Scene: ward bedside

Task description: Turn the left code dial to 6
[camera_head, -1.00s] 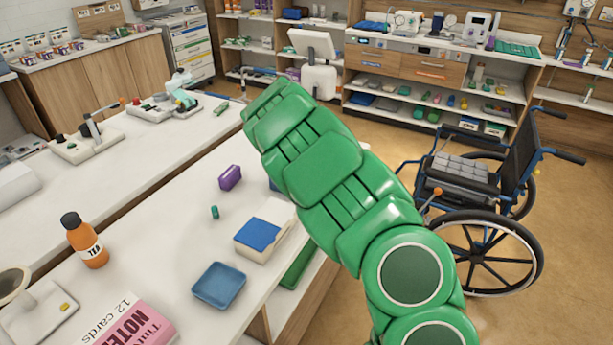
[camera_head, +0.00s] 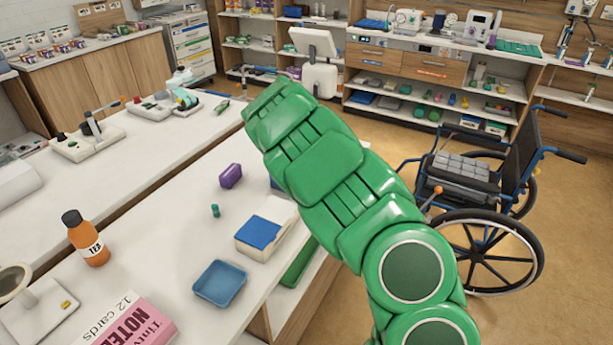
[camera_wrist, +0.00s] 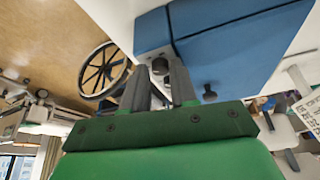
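A blue box (camera_wrist: 225,45) fills the upper right of the wrist view. A small dark round dial (camera_wrist: 160,66) is at its grey end face, between the fingertips of my gripper (camera_wrist: 161,74). A second small dark knob (camera_wrist: 208,90) shows to the right, outside the fingers. The fingers stand apart, one on each side of the first dial. I cannot tell whether they touch it. No dial number is legible. In the head view my green arm hides the gripper and the dials; a blue edge (camera_head: 275,184) shows beside the arm.
A wheelchair (camera_head: 490,190) stands on the floor at right.

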